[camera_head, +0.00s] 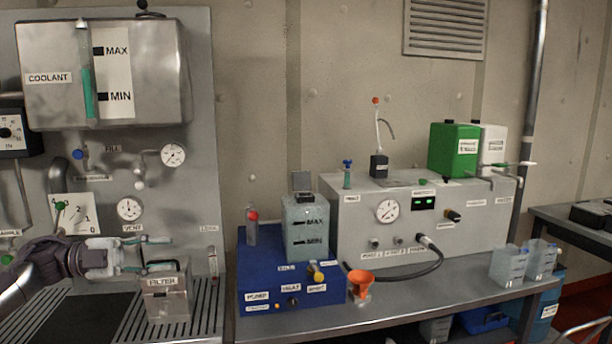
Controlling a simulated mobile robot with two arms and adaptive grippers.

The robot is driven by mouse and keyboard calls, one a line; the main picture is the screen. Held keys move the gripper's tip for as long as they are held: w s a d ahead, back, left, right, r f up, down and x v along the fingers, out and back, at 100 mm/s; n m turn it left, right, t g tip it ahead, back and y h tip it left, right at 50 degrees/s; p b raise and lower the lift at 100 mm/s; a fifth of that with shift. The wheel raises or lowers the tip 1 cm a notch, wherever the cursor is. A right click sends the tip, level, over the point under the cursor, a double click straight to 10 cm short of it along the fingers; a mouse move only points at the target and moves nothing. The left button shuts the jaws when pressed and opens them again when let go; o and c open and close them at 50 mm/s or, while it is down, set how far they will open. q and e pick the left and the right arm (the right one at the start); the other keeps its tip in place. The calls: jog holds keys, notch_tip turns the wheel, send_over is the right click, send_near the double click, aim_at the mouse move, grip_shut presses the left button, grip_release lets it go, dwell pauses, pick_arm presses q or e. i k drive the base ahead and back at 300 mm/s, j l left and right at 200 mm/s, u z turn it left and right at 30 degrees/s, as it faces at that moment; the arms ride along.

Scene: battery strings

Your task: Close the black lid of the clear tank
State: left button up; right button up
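The clear tank (306,230), marked MAX and MIN, stands on the blue pump unit in the middle of the view. My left gripper (158,255) is far to the left of the tank, in front of the steel panel and just above the metal FILTER box. Its fingers are spread apart with nothing visible between them. Whether they touch the box or its handle is unclear. My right gripper is not in view.
A small bottle with a red cap (252,226) stands left of the tank. The grey instrument box (347,235) is close on its right. The FILTER box (166,296) sits on a slotted drain tray.

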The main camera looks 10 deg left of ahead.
aim_at(301, 181)
jog(key=i, duration=1.9)
